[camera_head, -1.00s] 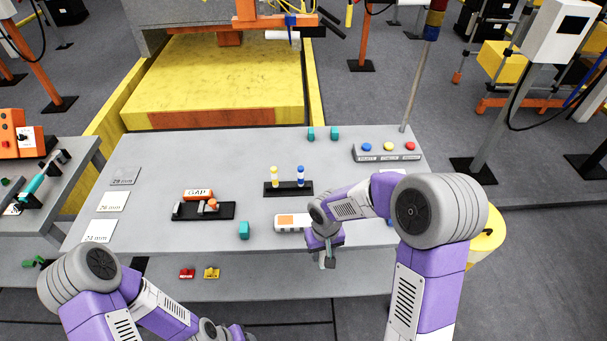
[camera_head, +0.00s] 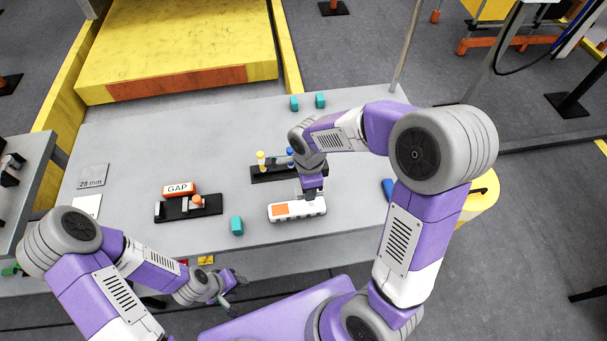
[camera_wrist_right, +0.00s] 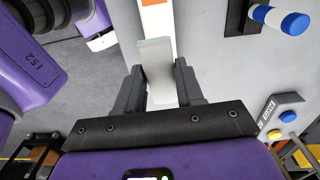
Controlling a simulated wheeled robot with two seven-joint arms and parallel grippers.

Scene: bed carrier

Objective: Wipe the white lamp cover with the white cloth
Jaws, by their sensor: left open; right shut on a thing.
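A long white bar (camera_head: 316,209) with an orange patch, which may be the lamp cover, lies near the table's front edge. My right gripper (camera_head: 311,195) is over its right part, pointing down. In the right wrist view, my right gripper (camera_wrist_right: 160,85) is shut on a flat pale piece (camera_wrist_right: 156,60), which looks like the white cloth. The cloth's far end overlaps the bar (camera_wrist_right: 160,22) in that view; I cannot tell whether it touches. My left gripper (camera_head: 236,295) is open and empty, in front of the table's front edge.
Behind my right gripper is a black holder (camera_head: 262,174) with yellow and blue pegs.

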